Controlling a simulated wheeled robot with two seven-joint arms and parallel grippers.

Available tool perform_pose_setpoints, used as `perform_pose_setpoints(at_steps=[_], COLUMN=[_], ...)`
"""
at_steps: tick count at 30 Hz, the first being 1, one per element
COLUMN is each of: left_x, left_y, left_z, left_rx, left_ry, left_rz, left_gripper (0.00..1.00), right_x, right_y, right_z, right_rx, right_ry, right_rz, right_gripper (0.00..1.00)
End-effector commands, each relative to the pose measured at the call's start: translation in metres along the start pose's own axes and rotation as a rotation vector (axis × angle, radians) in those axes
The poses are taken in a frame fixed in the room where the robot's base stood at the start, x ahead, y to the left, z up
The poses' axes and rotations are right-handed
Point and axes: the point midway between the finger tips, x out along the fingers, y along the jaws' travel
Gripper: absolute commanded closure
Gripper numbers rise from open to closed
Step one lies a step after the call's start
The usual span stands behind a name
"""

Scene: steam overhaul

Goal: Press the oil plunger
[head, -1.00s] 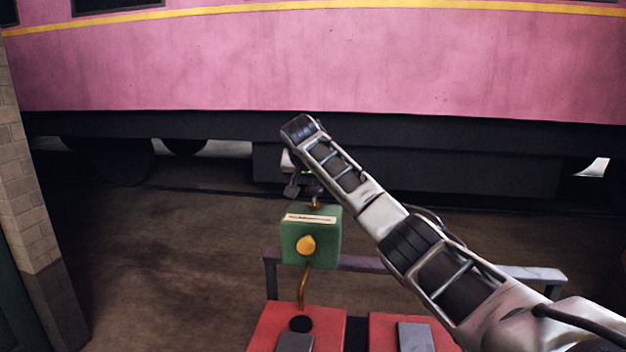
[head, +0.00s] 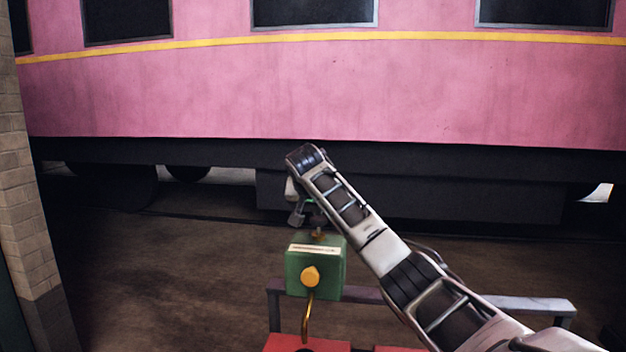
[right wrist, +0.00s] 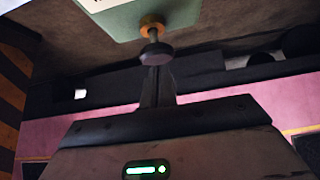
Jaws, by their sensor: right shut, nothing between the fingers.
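The green oil box (head: 316,272) has a pale label strip and a yellow knob on its front. Its plunger stands on top, on a brass collar (head: 318,236); the head view shows little of it beside my gripper. In the right wrist view the plunger's dark round knob (right wrist: 156,54) sits on a thin stem from the box (right wrist: 140,14). My right gripper (head: 298,217) points down just above the box. Its shut, empty fingers (right wrist: 157,75) are right by the knob; I cannot tell whether they touch it. My left gripper is out of view.
A brass pipe (head: 307,318) runs from the box down to a red surface (head: 305,344). A grey rail (head: 375,294) passes behind it. A pink train carriage (head: 330,95) fills the back, and a brick pillar (head: 30,220) stands at left. The floor between is clear.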

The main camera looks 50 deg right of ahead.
Motion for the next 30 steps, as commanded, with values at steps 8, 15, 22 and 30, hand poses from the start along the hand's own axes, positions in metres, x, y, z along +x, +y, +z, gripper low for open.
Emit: perform_pose_setpoints(at_steps=[8, 15, 22, 30], left_x=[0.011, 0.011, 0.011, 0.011], left_y=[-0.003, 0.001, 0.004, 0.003], left_z=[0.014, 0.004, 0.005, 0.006], left_rx=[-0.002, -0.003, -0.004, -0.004], left_ry=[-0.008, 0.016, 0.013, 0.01], left_rz=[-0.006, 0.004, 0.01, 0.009], left_gripper=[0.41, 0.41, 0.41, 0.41], right_x=[-0.065, -0.1, -0.107, -0.107], right_y=[0.0, 0.0, 0.001, 0.001], right_z=[-0.006, -0.007, -0.008, -0.008], right_rx=[0.006, 0.005, 0.006, 0.006], right_ry=[0.012, 0.011, 0.011, 0.011], right_rz=[-0.009, -0.007, -0.005, -0.006], right_gripper=[1.0, 1.0, 1.0, 1.0])
